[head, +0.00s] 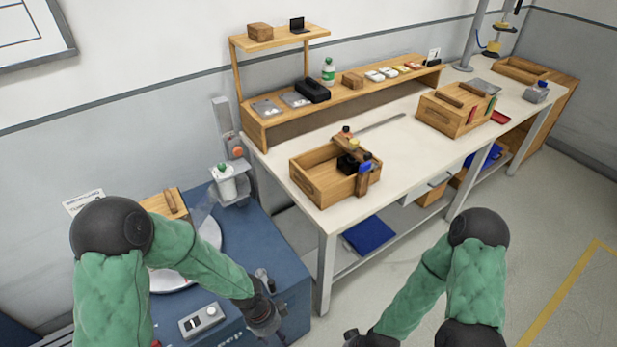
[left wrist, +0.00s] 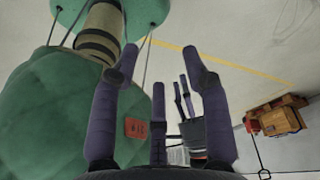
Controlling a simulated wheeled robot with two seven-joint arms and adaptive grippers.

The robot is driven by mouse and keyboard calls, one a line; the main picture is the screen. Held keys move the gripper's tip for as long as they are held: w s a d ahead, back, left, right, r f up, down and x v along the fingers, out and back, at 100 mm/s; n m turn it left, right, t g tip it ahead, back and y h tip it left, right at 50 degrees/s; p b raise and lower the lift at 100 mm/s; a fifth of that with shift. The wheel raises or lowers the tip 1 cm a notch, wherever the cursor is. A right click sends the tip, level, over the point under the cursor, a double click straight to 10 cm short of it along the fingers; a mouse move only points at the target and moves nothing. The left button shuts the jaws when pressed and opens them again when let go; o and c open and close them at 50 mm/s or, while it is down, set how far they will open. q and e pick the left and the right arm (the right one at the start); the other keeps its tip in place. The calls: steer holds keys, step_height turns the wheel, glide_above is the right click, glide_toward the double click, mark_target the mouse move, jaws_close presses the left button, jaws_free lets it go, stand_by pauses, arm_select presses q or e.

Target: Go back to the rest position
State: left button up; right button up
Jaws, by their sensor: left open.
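My left gripper (head: 266,318) hangs low in the head view, in front of the blue cabinet's front right side. In the left wrist view its fingers (left wrist: 157,65) are spread wide with nothing between them. My right gripper (head: 354,339) is at the bottom edge of the head view, mostly cut off. Small dark fingers, seemingly those of my right gripper (left wrist: 183,98), show beyond the left fingers in the left wrist view. Whether they are open is too small to tell. Both green arms are bent, with the hands low and fairly close together.
A blue cabinet (head: 262,232) with a round white disc (head: 207,236) and a control box (head: 203,320) stands at the left. A white workbench (head: 402,150) carries a wooden crate (head: 316,184) and a second crate (head: 440,118). Grey floor (head: 545,215) is clear at the right.

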arm_select(q)
steer(key=s+f+n, duration=0.2)
steer(key=f+n, duration=0.3)
steer(key=n, duration=0.6)
steer(key=s+f+n+t+h, duration=0.1)
steer(key=f+n, duration=0.4)
steer(key=n, duration=0.5)
steer(key=shift+s+a+n+h, duration=0.3)
steer(key=shift+s+n, duration=0.1)
steer(key=shift+s, duration=0.4)
steer(key=shift+a, duration=0.1)
